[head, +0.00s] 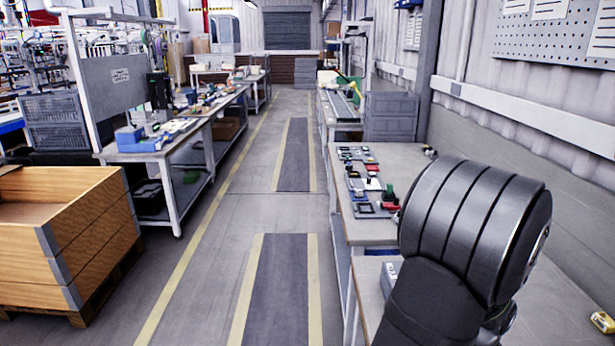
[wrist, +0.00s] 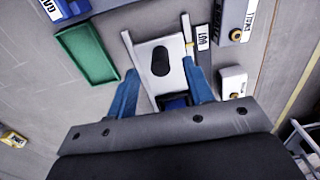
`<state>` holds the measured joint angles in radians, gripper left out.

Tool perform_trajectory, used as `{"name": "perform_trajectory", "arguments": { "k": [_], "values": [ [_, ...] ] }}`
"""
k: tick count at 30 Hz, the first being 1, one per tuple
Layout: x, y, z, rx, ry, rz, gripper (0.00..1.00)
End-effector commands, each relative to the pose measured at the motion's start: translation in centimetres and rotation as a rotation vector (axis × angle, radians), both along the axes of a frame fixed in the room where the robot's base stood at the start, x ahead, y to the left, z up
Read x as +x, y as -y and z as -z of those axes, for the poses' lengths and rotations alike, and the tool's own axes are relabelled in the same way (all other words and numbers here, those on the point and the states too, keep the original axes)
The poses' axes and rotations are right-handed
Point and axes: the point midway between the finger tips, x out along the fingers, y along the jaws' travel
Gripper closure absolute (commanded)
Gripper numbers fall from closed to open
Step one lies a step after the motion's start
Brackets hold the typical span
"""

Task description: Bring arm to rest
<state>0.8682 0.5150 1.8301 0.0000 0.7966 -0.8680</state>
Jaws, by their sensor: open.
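My gripper (wrist: 164,76) shows in the wrist view with its two blue fingers spread apart, one on each side of a pale plate-like fixture (wrist: 150,50) with a black oval on it. Nothing is visibly clamped between the fingers. Whether the fingers touch the fixture cannot be told. A small dark blue piece shows near the base of the fingers. In the head view my black arm fills the lower right over the workbench, and my gripper is hidden or out of frame.
A green tray (wrist: 87,53) and a blue bin (wrist: 68,8) lie left of the fixture. Labelled grey boxes (wrist: 233,22) and a white block (wrist: 233,82) stand right. A yellow item (head: 603,322) lies on the grey bench (head: 570,300). A wooden crate (head: 95,235) stands across the aisle.

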Motion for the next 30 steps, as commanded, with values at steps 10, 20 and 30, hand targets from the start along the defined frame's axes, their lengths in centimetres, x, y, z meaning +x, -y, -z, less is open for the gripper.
{"name": "perform_trajectory", "arguments": {
  "k": [10, 20, 30],
  "values": [
    [0.5, 0.0, 4.2, 0.000, 0.000, -0.002, 0.53],
    [1.6, 0.0, 4.1, 0.000, 0.000, 0.000, 0.53],
    [0.6, 0.1, 4.1, 0.000, 0.000, 0.002, 0.53]
  ]
}}
